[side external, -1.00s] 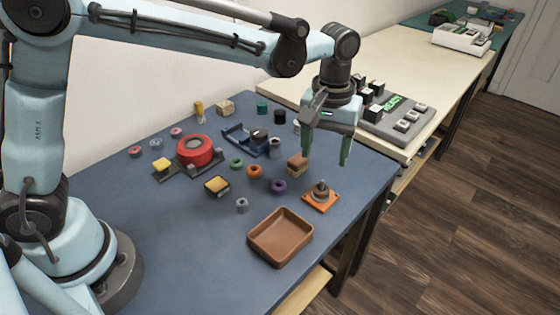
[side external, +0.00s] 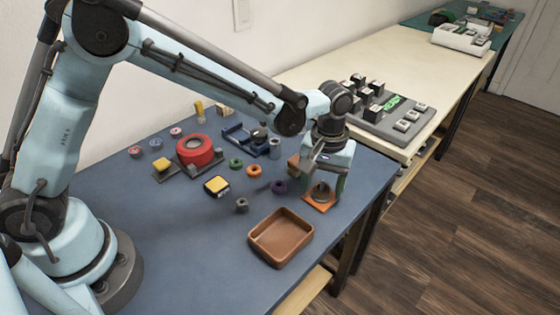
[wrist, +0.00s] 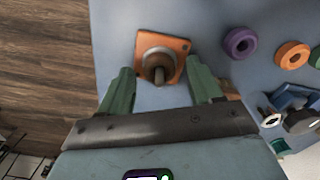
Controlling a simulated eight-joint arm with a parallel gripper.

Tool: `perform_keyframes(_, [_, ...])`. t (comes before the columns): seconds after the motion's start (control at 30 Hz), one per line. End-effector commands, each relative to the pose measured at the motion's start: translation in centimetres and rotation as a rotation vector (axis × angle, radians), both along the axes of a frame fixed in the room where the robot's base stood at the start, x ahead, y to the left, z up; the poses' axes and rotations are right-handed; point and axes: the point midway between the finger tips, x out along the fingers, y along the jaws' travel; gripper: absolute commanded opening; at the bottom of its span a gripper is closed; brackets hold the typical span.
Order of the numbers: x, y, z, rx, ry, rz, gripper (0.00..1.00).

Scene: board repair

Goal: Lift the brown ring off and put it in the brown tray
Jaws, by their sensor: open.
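The brown ring (wrist: 158,60) sits around the upright peg of the orange square base (wrist: 176,44), with a greyish ring partly showing beneath it. In the side external view the brown ring (side external: 321,192) and the orange base (side external: 318,206) lie near the table's right edge, partly hidden by my gripper. My gripper (side external: 320,182) points down over the base, its green fingers apart, one on either side of the peg. In the wrist view my gripper (wrist: 160,72) is open with nothing held. The brown tray (side external: 280,240) is empty, to the lower left of the base.
A purple ring (side external: 279,187) and an orange ring (side external: 254,171) lie left of the base. A brown block (side external: 294,160) stands close behind my gripper. The table between the base and tray looks clear.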

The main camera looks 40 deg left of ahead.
Motion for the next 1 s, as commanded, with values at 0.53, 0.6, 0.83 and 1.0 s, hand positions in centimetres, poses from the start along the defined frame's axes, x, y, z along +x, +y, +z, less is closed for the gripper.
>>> perform_keyframes(0.53, [0.0,0.0,0.1,0.0,0.0,0.0,0.05])
perform_keyframes(0.6, [0.0,0.0,0.1,0.0,0.0,0.0,0.05])
perform_keyframes(0.83, [0.0,0.0,0.6,0.0,0.0,0.0,0.05])
perform_keyframes(1.0, [0.0,0.0,2.3,0.0,0.0,0.0,0.05])
